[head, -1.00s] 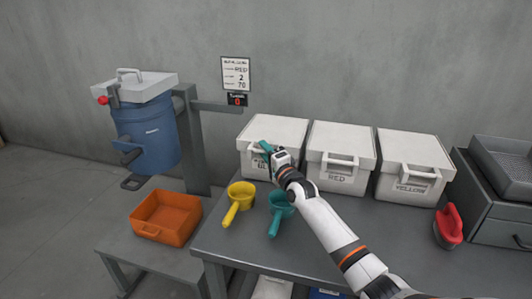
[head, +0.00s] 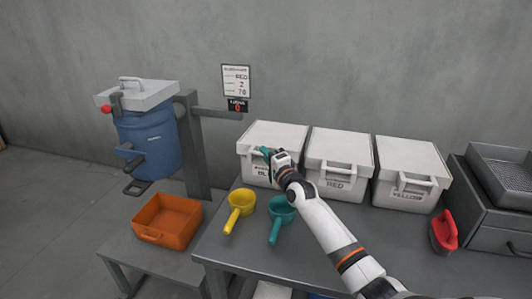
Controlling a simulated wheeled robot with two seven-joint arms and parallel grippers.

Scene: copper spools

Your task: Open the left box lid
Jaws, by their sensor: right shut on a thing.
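Three white lidded boxes stand in a row at the back of the grey table. The left box (head: 258,172) has its white lid (head: 275,135) down. Its label is partly hidden by my gripper. My right gripper (head: 266,153) is at the front of this lid, around the handle area, and is shut on the lid's handle; the grip itself is small and partly hidden. The middle box (head: 336,184) reads RED and the right box (head: 404,194) seems to read YELLOW; both lids are down. My left gripper is not in view.
A yellow scoop (head: 239,204) and a teal scoop (head: 281,211) lie in front of the left box. An orange bin (head: 168,221) and a blue barrel (head: 154,143) are at the left. A sign (head: 236,81) hangs on the wall.

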